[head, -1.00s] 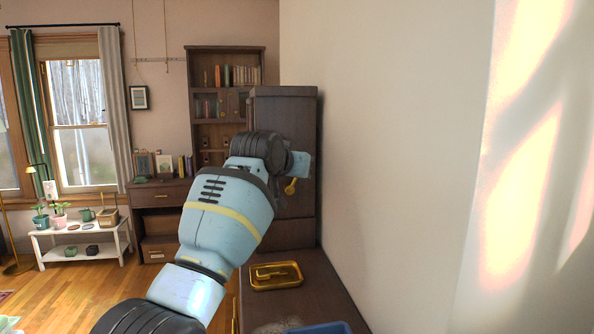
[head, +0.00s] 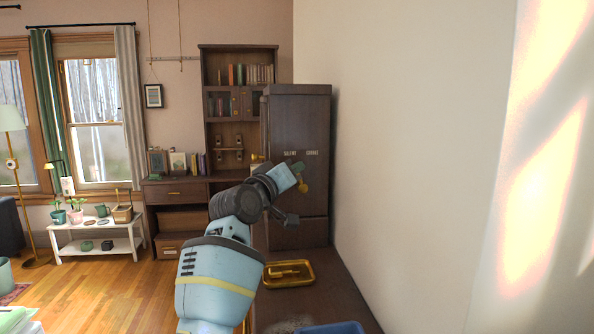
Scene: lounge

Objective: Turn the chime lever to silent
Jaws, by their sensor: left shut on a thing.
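The tall dark wooden case (head: 315,200) stands against the right wall, with small pale lettering reading SILENT on the left and what looks like CHIME on the right of its front. My left gripper (head: 296,172) is at the case front just below the lettering, shut on the brass chime lever (head: 304,186). A rounded brass part of the lever shows just below and right of the fingertips. The rest of the lever is hidden by the gripper, so I cannot tell its exact setting. My right gripper is not in view.
A brass tray (head: 309,279) with a brass item in it lies on the dark cabinet top (head: 335,298) below the case. A blue object (head: 332,327) is at the bottom edge. A bookcase (head: 218,70) stands behind on the left.

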